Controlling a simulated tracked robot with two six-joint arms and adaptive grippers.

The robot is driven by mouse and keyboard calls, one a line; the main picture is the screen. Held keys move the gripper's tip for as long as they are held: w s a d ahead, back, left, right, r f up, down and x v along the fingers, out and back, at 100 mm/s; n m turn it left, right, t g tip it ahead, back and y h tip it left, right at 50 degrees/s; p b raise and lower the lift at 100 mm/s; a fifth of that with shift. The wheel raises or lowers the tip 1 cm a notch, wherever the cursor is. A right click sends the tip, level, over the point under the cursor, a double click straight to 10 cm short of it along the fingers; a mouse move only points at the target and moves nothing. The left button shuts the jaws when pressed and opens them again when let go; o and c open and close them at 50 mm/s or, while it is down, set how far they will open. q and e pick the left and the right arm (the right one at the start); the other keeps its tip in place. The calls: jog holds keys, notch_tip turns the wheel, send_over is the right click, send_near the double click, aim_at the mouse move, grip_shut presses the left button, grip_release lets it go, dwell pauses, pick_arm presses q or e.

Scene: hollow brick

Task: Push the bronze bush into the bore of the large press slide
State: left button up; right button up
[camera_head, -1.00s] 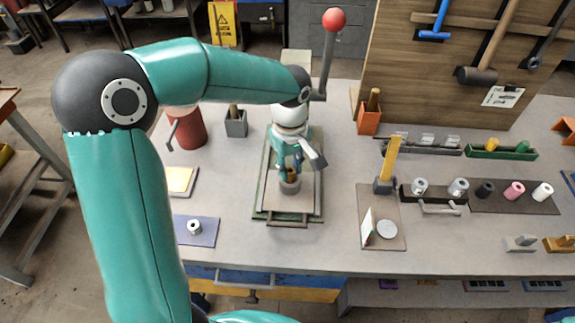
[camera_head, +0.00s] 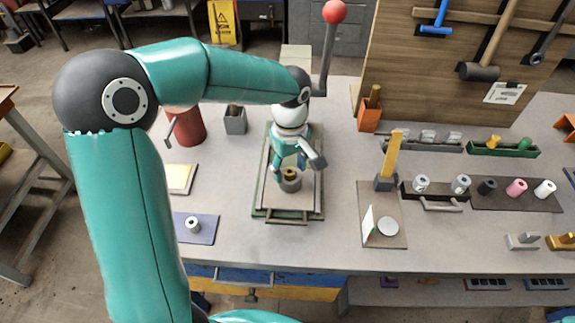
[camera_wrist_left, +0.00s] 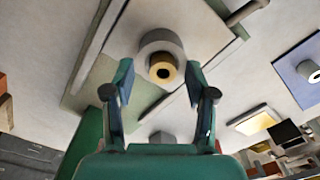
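The bronze bush (camera_head: 290,173) stands upright at the bore of a thick grey cylinder (camera_head: 290,185), which I take for the large press slide. The bush's upper part shows above the cylinder. In the left wrist view the bush (camera_wrist_left: 163,68) has a dark hole and the grey cylinder (camera_wrist_left: 160,42) surrounds its base. How deep it sits is hidden. My left gripper (camera_head: 297,166) is open just above the bush. In the left wrist view its fingers (camera_wrist_left: 161,80) stand apart on either side, with nothing between them touching. My right gripper is in no view.
The cylinder stands on a green-edged plate (camera_head: 260,208). A lever with a red ball (camera_head: 334,17) rises behind. A red cylinder (camera_head: 188,128) and grey box (camera_head: 235,122) stand left. A yellow-handled tool (camera_head: 391,155) and a row of small cylinders stand right. Bench space in front is clear.

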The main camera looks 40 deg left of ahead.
pick_arm(q)
notch_tip(320, 180, up, 12)
dwell(0.7)
jog(key=shift+f, duration=0.1)
dwell(0.3)
